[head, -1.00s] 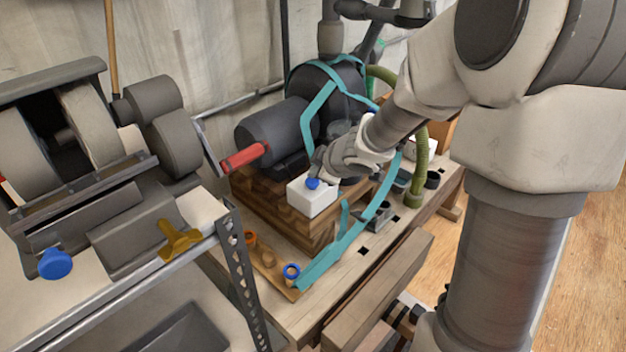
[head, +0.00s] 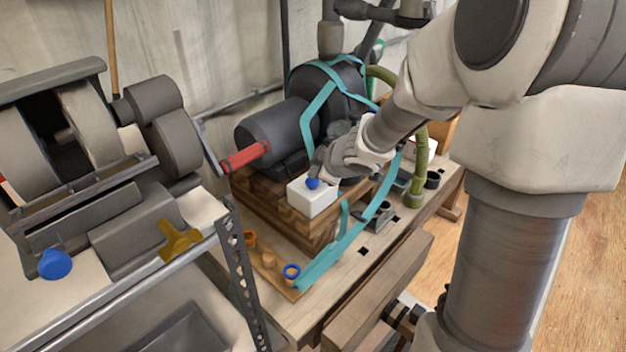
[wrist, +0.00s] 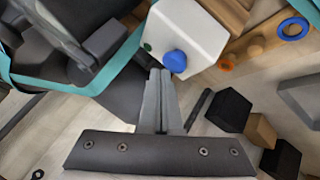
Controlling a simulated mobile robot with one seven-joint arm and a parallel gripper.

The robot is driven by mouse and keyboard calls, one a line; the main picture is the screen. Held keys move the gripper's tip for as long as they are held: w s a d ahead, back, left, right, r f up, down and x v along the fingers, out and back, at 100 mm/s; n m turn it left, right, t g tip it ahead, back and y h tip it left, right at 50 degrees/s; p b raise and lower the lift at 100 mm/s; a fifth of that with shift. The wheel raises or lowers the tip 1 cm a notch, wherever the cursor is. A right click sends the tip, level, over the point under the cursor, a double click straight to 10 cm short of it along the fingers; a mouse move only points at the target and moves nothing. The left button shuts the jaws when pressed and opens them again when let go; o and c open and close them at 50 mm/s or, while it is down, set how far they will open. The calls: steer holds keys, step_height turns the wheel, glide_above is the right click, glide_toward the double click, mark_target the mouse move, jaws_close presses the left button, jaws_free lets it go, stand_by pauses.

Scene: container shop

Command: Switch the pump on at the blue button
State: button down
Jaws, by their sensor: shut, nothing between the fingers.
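A white box (head: 313,199) with a round blue button (head: 312,183) stands on the wooden block beside the dark pump (head: 270,131). The wrist view shows the white box (wrist: 190,30), the blue button (wrist: 175,61) and a small green spot to the button's left. My gripper (head: 317,169) is at the back right of the button in the head view. In the wrist view my gripper (wrist: 160,73) is shut and empty, its fingertips right beside the blue button. I cannot tell whether they touch it.
Teal straps (head: 340,245) run over the pump and down the bench. On the left stand a grey machine (head: 90,130), a blue knob (head: 55,264) and a yellow knob (head: 179,241).

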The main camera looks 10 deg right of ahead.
mark_target(316, 183)
steer(key=shift+f, duration=0.15)
steer(key=shift+f+b, duration=0.35)
steer(key=shift+f, duration=0.1)
stand_by(0.6)
steer(key=shift+r+p, duration=0.55)
step_height(316, 183, up, 6)
steer(key=p, duration=0.6)
steer(key=shift+r+p, duration=0.1)
steer(key=shift+p, duration=0.25)
